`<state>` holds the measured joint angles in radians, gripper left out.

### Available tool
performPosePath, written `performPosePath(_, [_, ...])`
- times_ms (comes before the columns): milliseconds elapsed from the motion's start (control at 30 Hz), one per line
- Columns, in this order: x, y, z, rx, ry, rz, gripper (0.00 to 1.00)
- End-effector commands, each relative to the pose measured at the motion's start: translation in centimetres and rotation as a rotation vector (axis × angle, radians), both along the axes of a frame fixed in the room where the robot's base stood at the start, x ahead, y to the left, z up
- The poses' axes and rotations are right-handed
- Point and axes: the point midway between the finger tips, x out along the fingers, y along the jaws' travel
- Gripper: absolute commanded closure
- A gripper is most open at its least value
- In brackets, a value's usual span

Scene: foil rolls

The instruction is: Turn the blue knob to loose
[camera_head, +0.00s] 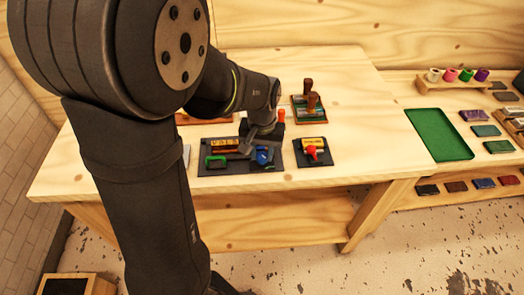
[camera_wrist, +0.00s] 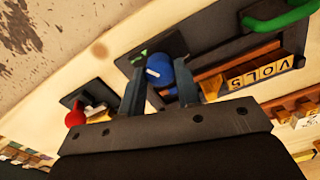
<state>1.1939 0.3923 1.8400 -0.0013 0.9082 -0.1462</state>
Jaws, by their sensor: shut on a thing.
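The blue knob (camera_wrist: 161,68) is in the middle of the wrist view, on a dark board (camera_wrist: 205,48). A short white mark on the knob points up and left, toward a small green mark (camera_wrist: 140,56) on the board. My gripper (camera_wrist: 160,82) has one finger on each side of the knob and is shut on it. In the head view the blue knob (camera_head: 263,160) shows only partly below my gripper (camera_head: 261,146), which covers its upper side. I see no readable "loose" label.
The same board bears a green handle (camera_head: 215,161) and yellow letter tiles (camera_head: 224,144). A red knob (camera_head: 311,152) sits on a smaller dark board to the right. Wooden stamps (camera_head: 312,101) stand behind. A green tray (camera_head: 440,134) lies further right. The tabletop between is bare.

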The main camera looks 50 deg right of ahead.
Motion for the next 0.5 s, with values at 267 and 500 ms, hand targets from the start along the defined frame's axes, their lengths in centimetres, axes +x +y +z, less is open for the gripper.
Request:
performPosePath(267, [0.00, -0.02, 0.02, 0.000, 0.000, 0.067, 0.93])
performPosePath(500, [0.00, -0.02, 0.00, 0.002, 0.000, 0.233, 0.93])
